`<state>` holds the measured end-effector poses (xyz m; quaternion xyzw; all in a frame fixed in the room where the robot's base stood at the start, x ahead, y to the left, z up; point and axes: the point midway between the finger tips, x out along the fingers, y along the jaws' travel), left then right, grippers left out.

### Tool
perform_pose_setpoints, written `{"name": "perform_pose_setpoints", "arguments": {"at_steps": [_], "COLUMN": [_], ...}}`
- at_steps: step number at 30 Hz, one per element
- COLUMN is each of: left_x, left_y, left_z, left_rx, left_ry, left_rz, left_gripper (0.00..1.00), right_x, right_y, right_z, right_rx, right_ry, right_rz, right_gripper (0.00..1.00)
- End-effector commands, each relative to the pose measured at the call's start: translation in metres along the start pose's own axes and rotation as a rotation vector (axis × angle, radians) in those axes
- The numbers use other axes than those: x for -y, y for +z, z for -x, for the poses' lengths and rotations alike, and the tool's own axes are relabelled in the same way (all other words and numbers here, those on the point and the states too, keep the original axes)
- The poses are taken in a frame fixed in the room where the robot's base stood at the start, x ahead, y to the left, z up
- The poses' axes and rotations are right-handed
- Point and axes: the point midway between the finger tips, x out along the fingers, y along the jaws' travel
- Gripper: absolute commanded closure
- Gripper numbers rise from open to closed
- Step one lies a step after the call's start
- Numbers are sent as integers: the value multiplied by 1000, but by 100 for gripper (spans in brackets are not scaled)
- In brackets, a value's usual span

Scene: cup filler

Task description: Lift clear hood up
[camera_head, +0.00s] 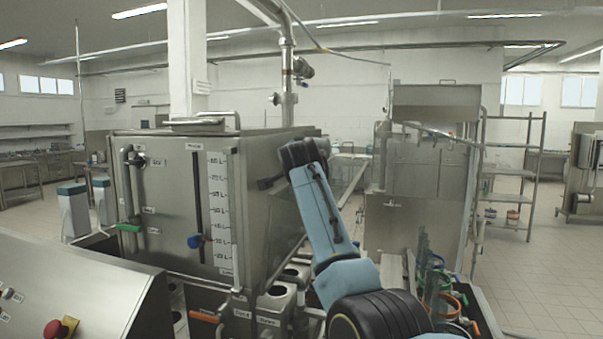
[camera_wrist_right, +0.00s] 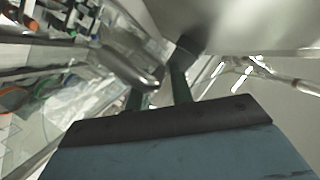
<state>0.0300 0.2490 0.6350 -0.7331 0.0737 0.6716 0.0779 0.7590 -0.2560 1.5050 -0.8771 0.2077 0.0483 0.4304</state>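A clear, see-through panel, which seems to be the hood (camera_head: 410,155), stands on the machine at the right of the head view. A metal bar (camera_head: 433,131) runs across its upper part. My right arm rises from the bottom, and its dark gripper (camera_head: 268,182) is beside the right wall of the steel tank, well left of the panel. In the right wrist view, my right gripper (camera_wrist_right: 160,88) shows two dark green fingers with a narrow gap. A grey metal rod (camera_wrist_right: 130,66) reaches toward the gap; whether they touch is unclear. My left gripper is out of view.
The steel tank (camera_head: 175,250) with a litre scale fills the left-centre. A sloped control panel (camera_head: 85,285) with a red button is at lower left. Several coloured-rim parts (camera_head: 445,300) stand at lower right. Open floor (camera_head: 545,270) lies at far right.

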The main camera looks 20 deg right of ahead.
Motion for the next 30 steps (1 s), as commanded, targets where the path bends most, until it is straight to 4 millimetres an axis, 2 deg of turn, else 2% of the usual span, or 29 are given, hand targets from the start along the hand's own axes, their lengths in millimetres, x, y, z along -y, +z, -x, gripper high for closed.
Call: {"name": "perform_pose_setpoints", "arguments": {"at_steps": [3,11,17,23,30], "left_x": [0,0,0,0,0], "left_y": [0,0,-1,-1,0], "left_z": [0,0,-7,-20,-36], "left_rx": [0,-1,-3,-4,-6], "left_ry": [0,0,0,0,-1], "left_rz": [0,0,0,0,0], "left_gripper": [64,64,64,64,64], "right_x": [-1,-2,-1,-2,-3], "right_y": [1,2,3,4,3], "right_z": [0,0,11,40,85], "right_rx": [2,4,3,3,2], "right_ry": [2,3,1,-2,-1], "right_rz": [0,-1,-2,-4,-3], "right_gripper": [66,66,66,66,66]}}
